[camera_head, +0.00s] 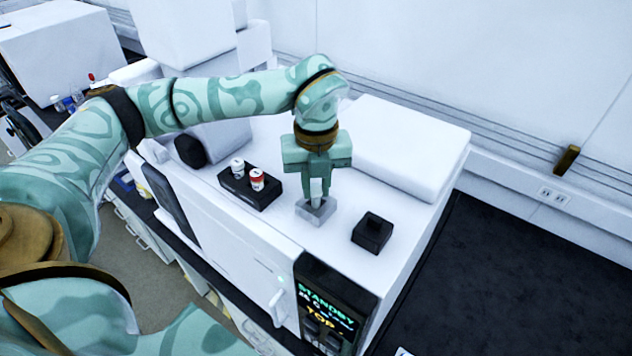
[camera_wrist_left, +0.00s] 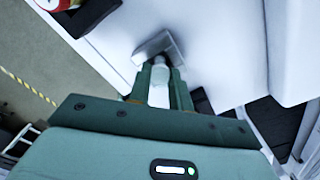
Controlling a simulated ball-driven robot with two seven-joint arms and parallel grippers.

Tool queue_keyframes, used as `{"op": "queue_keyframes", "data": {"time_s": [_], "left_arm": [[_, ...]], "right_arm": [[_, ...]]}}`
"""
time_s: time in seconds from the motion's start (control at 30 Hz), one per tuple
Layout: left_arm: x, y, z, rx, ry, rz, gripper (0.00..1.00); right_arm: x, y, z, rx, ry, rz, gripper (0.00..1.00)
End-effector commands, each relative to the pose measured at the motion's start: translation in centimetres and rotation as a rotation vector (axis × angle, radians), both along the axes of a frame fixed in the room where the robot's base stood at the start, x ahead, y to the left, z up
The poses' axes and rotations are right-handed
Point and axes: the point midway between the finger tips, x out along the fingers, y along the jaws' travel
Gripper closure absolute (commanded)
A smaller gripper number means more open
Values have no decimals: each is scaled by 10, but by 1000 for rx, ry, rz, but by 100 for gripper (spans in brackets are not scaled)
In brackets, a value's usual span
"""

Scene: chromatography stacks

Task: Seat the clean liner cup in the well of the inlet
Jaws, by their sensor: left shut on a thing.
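My left gripper (camera_head: 317,195) points straight down over the grey inlet block (camera_head: 316,212) on top of the white instrument. It is shut on the white liner cup (camera_head: 316,187), which shows as a narrow pale strip between the fingers. In the left wrist view the fingers (camera_wrist_left: 161,76) hold the white cup (camera_wrist_left: 159,92), with the grey block (camera_wrist_left: 152,46) just beyond its end. The cup's lower end is at the block, but the well is hidden, so I cannot tell whether the cup is inside it. My right gripper is not in view.
A black holder (camera_head: 238,187) with a white cup (camera_head: 238,167) and a red-marked cup (camera_head: 257,179) stands left of the inlet. A raised white box (camera_head: 410,145) lies behind. The instrument's front edge is nearby.

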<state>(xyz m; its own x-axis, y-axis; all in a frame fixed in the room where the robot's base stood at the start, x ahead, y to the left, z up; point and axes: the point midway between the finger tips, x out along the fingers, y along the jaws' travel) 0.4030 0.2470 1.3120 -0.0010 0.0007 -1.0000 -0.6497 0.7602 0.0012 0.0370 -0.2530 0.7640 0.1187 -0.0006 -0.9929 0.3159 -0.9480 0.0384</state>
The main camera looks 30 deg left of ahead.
Motion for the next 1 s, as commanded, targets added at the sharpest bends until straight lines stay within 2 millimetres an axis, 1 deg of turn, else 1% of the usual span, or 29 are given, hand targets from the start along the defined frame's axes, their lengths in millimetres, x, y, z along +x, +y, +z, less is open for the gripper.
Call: {"op": "queue_keyframes", "data": {"time_s": [0.27,0.57,0.77,0.8,0.87,0.9,1.0], "left_arm": [[0,0,0,-1,-1,0,100],[0,0,-10,0,0,-1,100],[0,0,-9,-1,-1,0,100],[0,0,-9,-1,-1,0,74],[0,0,-9,-1,-1,0,58],[0,0,-9,-1,-1,0,54],[0,0,-9,-1,-1,0,54]], "right_arm": [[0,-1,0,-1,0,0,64],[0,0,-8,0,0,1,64],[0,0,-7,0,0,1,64],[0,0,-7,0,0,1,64],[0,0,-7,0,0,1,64],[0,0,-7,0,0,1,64],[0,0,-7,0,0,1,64]]}}
